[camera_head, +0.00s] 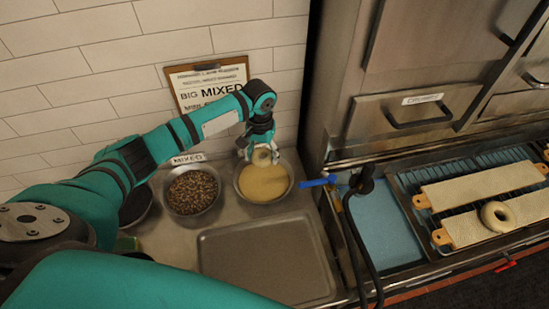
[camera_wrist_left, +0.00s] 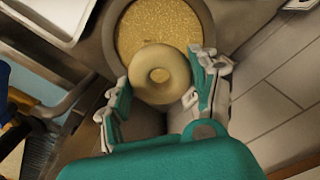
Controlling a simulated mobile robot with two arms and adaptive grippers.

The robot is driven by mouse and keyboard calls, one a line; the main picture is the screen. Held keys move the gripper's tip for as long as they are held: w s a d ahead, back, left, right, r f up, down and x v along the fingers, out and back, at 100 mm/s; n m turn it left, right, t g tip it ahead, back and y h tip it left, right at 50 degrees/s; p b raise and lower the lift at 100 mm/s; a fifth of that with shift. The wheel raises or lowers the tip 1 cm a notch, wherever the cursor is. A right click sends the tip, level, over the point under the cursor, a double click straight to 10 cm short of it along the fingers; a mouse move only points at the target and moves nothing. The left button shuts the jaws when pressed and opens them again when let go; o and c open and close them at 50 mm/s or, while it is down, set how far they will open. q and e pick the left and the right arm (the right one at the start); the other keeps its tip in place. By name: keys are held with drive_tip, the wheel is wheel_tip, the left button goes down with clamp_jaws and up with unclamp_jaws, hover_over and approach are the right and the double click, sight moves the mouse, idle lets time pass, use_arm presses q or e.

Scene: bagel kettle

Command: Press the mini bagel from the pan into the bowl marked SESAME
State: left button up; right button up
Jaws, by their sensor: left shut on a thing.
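My left gripper (camera_head: 259,147) is shut on a pale mini bagel (camera_head: 262,157), held by its outer sides. In the left wrist view the bagel (camera_wrist_left: 160,57) sits between the two fingers (camera_wrist_left: 160,84). The bagel is over the bowl of pale tan seeds (camera_head: 263,184); whether it touches the seeds I cannot tell. The seeds also show behind the bagel in the left wrist view (camera_wrist_left: 158,25). No SESAME label shows; the arm hides the wall behind this bowl. An empty metal pan (camera_head: 266,258) lies in front of the bowls. My right gripper is not in view.
A bowl of dark mixed seeds (camera_head: 192,190), with a MIXED label (camera_head: 188,158) behind it, stands left. A blue handle (camera_head: 317,182) and black hose (camera_head: 358,235) are at right. Another bagel (camera_head: 496,216) lies on a board on a rack. A cabinet (camera_head: 420,90) rises behind.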

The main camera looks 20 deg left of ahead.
use_arm(q)
drive_tip(key=b, duration=0.7)
hover_over(264, 180)
wheel_tip(264, 180, down, 6)
drive_tip(key=shift+a+f, duration=0.1)
drive_tip(key=shift+f, duration=1.8)
drive_tip(key=shift+f, duration=0.45)
